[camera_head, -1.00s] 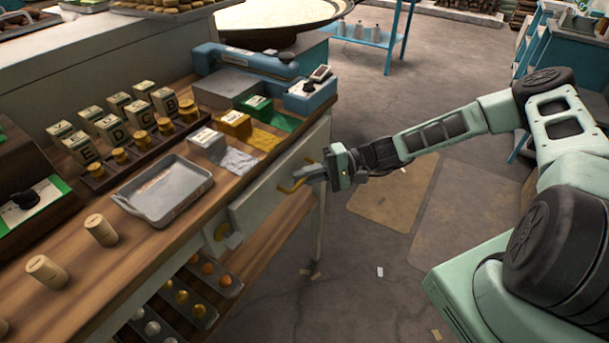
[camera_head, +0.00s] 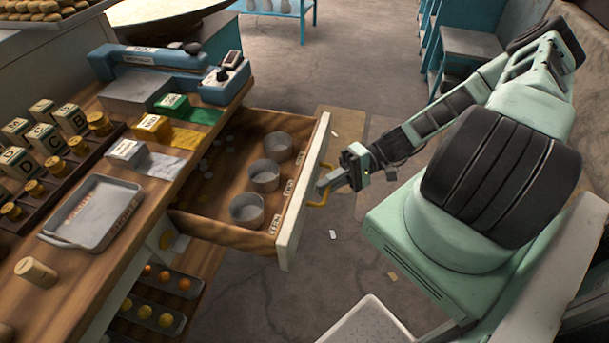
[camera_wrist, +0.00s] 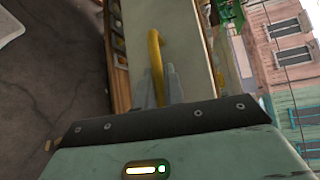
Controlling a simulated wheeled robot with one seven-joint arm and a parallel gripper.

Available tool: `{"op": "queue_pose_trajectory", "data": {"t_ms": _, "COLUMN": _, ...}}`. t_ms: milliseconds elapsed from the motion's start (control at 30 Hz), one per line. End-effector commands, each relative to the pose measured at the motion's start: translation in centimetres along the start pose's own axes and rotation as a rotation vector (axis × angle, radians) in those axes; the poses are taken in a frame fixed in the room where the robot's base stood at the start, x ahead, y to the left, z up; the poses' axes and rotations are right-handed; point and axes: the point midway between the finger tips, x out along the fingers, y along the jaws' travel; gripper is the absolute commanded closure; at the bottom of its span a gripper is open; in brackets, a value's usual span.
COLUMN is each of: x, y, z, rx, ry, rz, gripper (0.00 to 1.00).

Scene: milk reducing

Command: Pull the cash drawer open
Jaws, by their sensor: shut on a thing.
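The cash drawer (camera_head: 230,205) stands well out from the counter in the head view. Its wooden inside shows several round metal cups and some coins further back. Its pale front panel (camera_head: 303,195) carries a yellow handle (camera_head: 323,190). My gripper (camera_head: 325,184) is shut on this handle at the drawer's outer side. In the wrist view the handle (camera_wrist: 155,55) runs up from between my gripper's fingers (camera_wrist: 160,88), in front of the pale drawer front (camera_wrist: 190,50). The far back of the drawer is hidden under the counter top.
The wooden counter (camera_head: 165,190) holds a metal tray (camera_head: 92,213), lettered blocks with brass weights, coloured boxes and a blue device (camera_head: 150,62). Shelves with coloured balls (camera_head: 155,315) lie below. The floor beyond the drawer (camera_head: 275,85) is mostly clear.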

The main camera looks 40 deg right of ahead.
Motion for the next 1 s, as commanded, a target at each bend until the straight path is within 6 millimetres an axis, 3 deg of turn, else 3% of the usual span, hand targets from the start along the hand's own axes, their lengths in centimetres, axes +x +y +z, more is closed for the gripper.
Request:
{"op": "queue_pose_trajectory", "data": {"t_ms": 167, "x": -0.9, "y": 0.2, "z": 0.8, "rx": -0.001, "ry": 0.002, "rz": 0.001, "gripper": 1.00}}
{"op": "queue_pose_trajectory", "data": {"t_ms": 533, "x": -1.1, "y": 0.3, "z": 0.9, "rx": -0.002, "ry": 0.002, "rz": 0.001, "gripper": 1.00}}
{"op": "queue_pose_trajectory", "data": {"t_ms": 600, "x": -1.1, "y": 0.3, "z": 0.9, "rx": -0.002, "ry": 0.002, "rz": 0.001, "gripper": 0.73}}
{"op": "queue_pose_trajectory", "data": {"t_ms": 633, "x": -1.1, "y": 0.3, "z": 0.9, "rx": -0.002, "ry": 0.002, "rz": 0.001, "gripper": 0.68}}
{"op": "queue_pose_trajectory", "data": {"t_ms": 1000, "x": -1.5, "y": 0.4, "z": 0.9, "rx": -0.001, "ry": 0.002, "rz": 0.002, "gripper": 0.68}}
